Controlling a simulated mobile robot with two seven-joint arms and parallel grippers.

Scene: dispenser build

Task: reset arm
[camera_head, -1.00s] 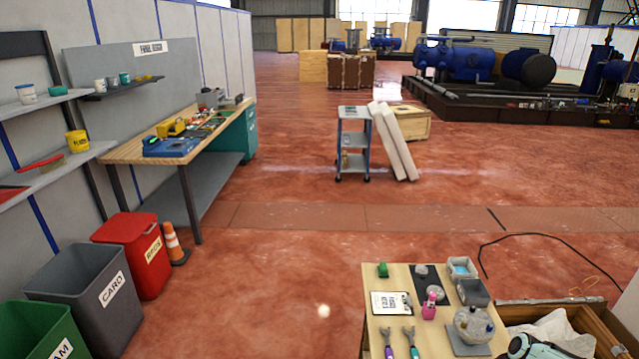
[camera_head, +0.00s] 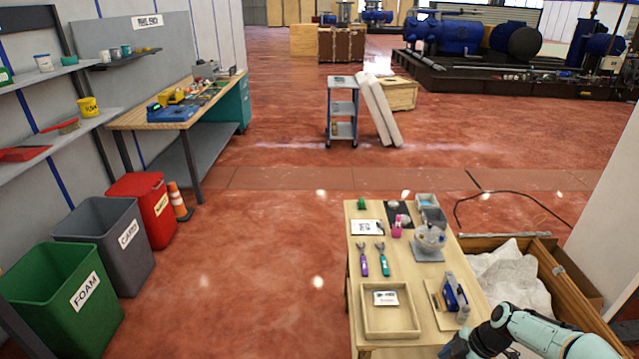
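My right arm comes in at the bottom right of the head view. Its dark end, where the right gripper (camera_head: 462,347) is, sits at the bottom edge beside the near right corner of the small wooden table (camera_head: 405,285). The fingers are cut off or too dark to make out, so I cannot tell whether they are open or shut. My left gripper and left arm are not in view.
The table holds a wooden tray (camera_head: 391,329), pliers (camera_head: 382,259), a blue device (camera_head: 454,295) and a dispenser-like part (camera_head: 430,238). A crate (camera_head: 570,291) with white packing stands right. Bins, including a green bin (camera_head: 72,297), stand left. The middle floor is clear.

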